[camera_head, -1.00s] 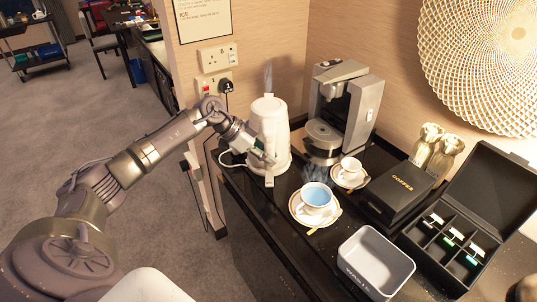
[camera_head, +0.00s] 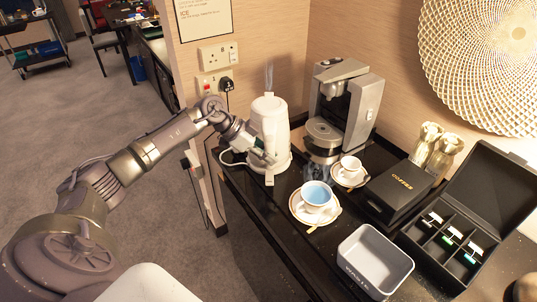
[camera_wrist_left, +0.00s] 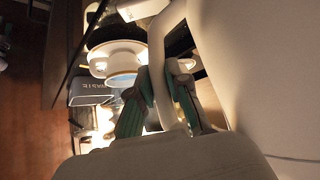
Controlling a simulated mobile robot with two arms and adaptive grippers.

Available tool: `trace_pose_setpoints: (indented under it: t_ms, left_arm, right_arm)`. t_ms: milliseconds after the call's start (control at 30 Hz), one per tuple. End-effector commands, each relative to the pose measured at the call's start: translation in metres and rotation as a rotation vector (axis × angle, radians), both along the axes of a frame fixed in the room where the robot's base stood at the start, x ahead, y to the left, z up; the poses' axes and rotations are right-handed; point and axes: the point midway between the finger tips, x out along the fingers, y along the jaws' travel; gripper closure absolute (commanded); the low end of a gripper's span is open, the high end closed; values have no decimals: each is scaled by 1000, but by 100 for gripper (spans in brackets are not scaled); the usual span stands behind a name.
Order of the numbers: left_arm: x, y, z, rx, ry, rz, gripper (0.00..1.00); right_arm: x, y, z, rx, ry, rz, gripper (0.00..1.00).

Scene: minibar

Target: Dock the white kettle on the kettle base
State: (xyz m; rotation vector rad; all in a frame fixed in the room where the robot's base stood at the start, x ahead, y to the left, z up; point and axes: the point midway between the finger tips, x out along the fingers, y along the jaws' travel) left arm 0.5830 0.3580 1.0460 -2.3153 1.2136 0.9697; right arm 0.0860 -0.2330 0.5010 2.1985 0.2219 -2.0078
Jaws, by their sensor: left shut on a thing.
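The white kettle (camera_head: 269,120) stands upright near the back left corner of the black counter, with its handle toward the front. The white kettle base (camera_head: 286,166) shows as a low rim directly under it. I cannot tell whether a thin gap is left between them. My left gripper (camera_head: 264,153) is shut on the kettle's handle. In the left wrist view, the green-padded fingers (camera_wrist_left: 160,98) lie on either side of the white handle (camera_wrist_left: 163,60), and the kettle's body (camera_wrist_left: 255,70) fills the right side. My right gripper is out of view.
A coffee machine (camera_head: 342,108) stands right of the kettle. A blue-filled cup (camera_head: 316,195) and a smaller cup (camera_head: 350,165) stand on saucers nearby. A grey bin (camera_head: 374,262), black coffee box (camera_head: 399,190) and open compartment box (camera_head: 450,240) are farther right.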

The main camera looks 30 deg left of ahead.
Motion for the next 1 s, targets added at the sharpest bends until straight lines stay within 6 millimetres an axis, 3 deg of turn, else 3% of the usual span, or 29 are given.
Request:
trace_pose_setpoints:
  t_ms: [333, 1000]
  left_arm:
    - [2, 0, 6, -1, -13, 0, 100]
    - [2, 0, 2, -1, -14, 0, 100]
  right_arm:
    - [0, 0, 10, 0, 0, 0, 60]
    - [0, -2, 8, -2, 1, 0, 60]
